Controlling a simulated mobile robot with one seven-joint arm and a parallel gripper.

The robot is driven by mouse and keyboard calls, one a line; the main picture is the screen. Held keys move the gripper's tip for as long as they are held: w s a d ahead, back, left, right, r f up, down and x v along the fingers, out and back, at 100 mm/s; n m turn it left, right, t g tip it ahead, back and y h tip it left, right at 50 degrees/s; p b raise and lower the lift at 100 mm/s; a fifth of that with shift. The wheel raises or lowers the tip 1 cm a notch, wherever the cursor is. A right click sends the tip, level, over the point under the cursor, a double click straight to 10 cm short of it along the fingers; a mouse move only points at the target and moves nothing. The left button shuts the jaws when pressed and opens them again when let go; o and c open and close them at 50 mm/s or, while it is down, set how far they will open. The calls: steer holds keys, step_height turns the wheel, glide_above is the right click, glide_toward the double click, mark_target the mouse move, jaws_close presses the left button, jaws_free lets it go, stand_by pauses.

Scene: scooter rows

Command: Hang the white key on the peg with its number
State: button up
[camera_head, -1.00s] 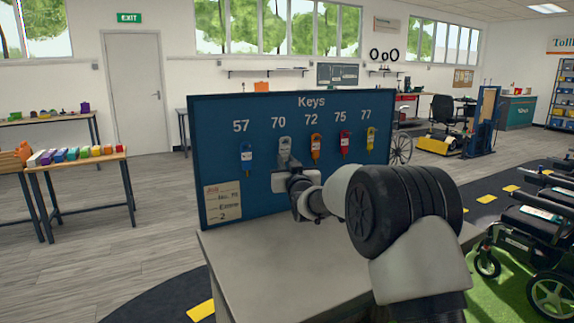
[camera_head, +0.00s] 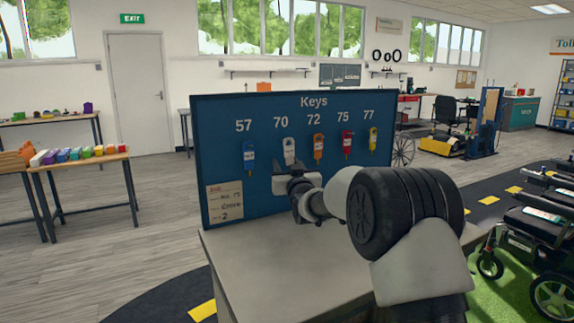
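The white key (camera_head: 289,150) is at the blue key board (camera_head: 225,125), under the number 70, and appears to hang on that peg. The peg itself is too small to make out. My gripper (camera_head: 292,168) is just below the white key, in front of the board. Its fingers look apart and the key is above them, with its lower end close to the fingertips. A note (camera_head: 224,202) on the board's lower left is too blurred to read fully.
A blue key (camera_head: 249,157) hangs under 57, an orange key (camera_head: 318,147) under 72, a red key (camera_head: 347,143) under 75 and a yellow key (camera_head: 373,138) under 77. The grey tabletop (camera_head: 285,265) before the board is clear.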

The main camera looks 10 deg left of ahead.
steer(key=shift+s+d+r, duration=0.15)
steer(key=s+d+f+m+g+h, duration=0.1)
steer(key=s+d+g+h, duration=0.1)
steer(key=s+d, duration=0.6)
steer(key=s+d+g+h, duration=0.15)
steer(key=s+d, duration=0.25)
steer(key=s, duration=0.8)
steer(key=s+d+f+m+g+h, duration=0.1)
steer(key=s+d+g, duration=0.2)
steer(key=s+d, duration=0.55)
steer(key=s+d+f+m+g+h, duration=0.1)
steer(key=s+d+f+g, duration=0.15)
steer(key=s, duration=1.05)
steer(key=s+d+f+m+g+h, duration=0.1)
steer(key=s+d+f+g, duration=0.15)
steer(key=s, duration=0.95)
step_height(320, 180, up, 23)
steer(key=p, duration=2.3)
steer(key=shift+s+a+g, duration=0.25)
steer(key=shift+a+g, duration=0.15)
steer(key=shift+g, duration=0.05)
steer(key=shift+f, duration=0.1)
